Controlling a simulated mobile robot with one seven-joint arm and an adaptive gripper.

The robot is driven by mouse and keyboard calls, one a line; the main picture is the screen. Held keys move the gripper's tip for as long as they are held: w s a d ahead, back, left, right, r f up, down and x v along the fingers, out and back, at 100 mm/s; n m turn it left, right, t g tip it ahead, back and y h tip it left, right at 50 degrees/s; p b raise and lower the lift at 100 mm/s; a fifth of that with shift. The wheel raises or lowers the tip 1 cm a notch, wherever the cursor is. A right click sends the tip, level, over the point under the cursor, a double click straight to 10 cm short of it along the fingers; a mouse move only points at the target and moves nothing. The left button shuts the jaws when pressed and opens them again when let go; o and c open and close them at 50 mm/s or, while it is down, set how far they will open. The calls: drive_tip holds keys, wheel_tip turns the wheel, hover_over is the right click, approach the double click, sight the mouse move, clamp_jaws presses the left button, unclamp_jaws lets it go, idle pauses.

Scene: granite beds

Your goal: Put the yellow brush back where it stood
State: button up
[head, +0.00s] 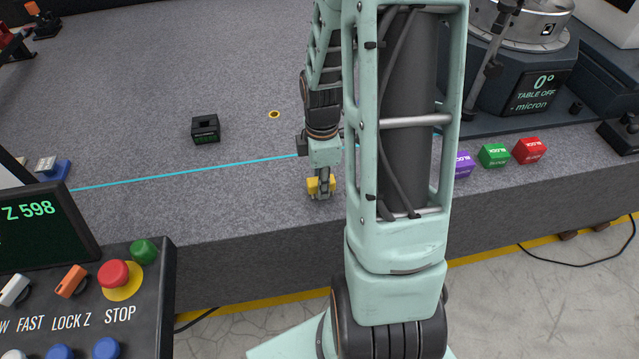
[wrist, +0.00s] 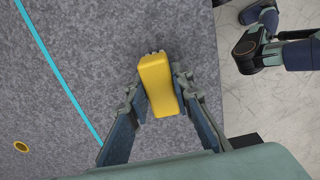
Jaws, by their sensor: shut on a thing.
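The yellow brush (head: 313,187) is between the fingers of my gripper (head: 322,190), near the front edge of the granite bed. In the wrist view the brush (wrist: 158,80) is a yellow block with bristle tufts showing at its far end. The fingers of my gripper (wrist: 162,86) press on its two sides. I cannot tell whether the brush touches the granite. A small yellow ring with a dark centre (head: 274,114) lies flat on the bed, beyond the cyan line; it also shows at the wrist view's left edge (wrist: 21,146).
A cyan line (head: 190,174) crosses the granite bed (head: 130,100). A black block with a square opening (head: 205,129) stands beyond it. Purple (head: 463,164), green (head: 494,155) and red (head: 529,151) blocks stand at right. A control panel (head: 90,300) is at lower left.

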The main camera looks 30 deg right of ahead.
drive_tip(key=shift+f, duration=0.1)
drive_tip(key=shift+f, duration=0.15)
drive_tip(key=o, duration=1)
wheel_tip(320, 180, up, 12)
drive_tip(key=p, duration=0.2)
drive_tip(key=shift+r+p, duration=0.25)
drive_tip(key=shift+p, duration=0.05)
